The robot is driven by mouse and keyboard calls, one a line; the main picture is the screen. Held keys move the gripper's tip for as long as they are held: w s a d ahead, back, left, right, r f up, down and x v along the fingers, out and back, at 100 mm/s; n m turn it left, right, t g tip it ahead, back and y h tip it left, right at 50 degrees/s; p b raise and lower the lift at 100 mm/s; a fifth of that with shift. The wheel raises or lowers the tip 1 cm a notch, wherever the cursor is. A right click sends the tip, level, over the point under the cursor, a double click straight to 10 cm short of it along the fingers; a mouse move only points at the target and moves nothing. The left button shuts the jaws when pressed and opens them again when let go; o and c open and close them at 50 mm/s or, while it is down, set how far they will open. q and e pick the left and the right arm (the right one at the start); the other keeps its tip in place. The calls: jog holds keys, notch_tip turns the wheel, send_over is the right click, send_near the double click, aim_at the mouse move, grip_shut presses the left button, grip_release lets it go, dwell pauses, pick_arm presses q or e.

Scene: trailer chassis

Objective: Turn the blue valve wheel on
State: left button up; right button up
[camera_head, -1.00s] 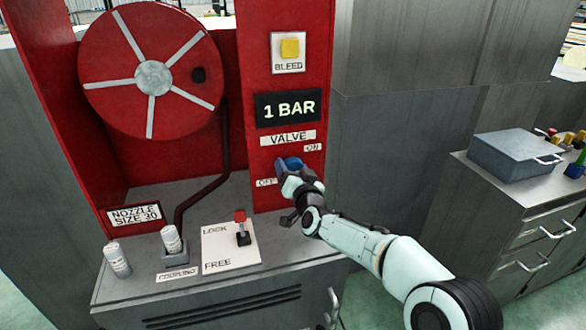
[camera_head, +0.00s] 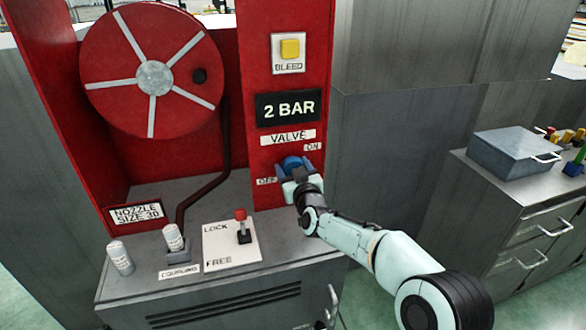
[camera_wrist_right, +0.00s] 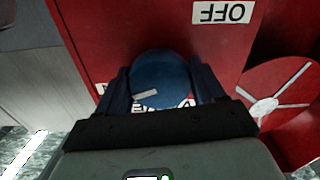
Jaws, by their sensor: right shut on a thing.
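The blue valve wheel (camera_head: 291,163) is on the red panel, below the VALVE label (camera_head: 288,137) and between the ON label (camera_head: 313,147) and the OFF label (camera_head: 266,181). My right gripper (camera_head: 292,170) is shut on the wheel. In the right wrist view the blue wheel (camera_wrist_right: 160,80) sits between the two dark fingers of my right gripper (camera_wrist_right: 162,88), with a pale mark on its face. The display (camera_head: 288,108) above reads 2 BAR. My left gripper is not in view.
A yellow BLEED button (camera_head: 290,49) is above the display. A red hose reel (camera_head: 153,75) is at the left. A red-topped lever (camera_head: 241,222) stands on the LOCK/FREE plate, beside two white cylinders. A grey box (camera_head: 510,152) sits on the right cabinet.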

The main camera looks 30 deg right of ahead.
jog(key=shift+f, duration=0.1)
jog(key=o, duration=1)
jog(key=b+v, duration=0.1)
jog(key=v, duration=1.2)
jog(key=shift+s+a+b, duration=0.1)
jog(key=shift+s+b, duration=0.05)
jog(key=shift+b, duration=0.25)
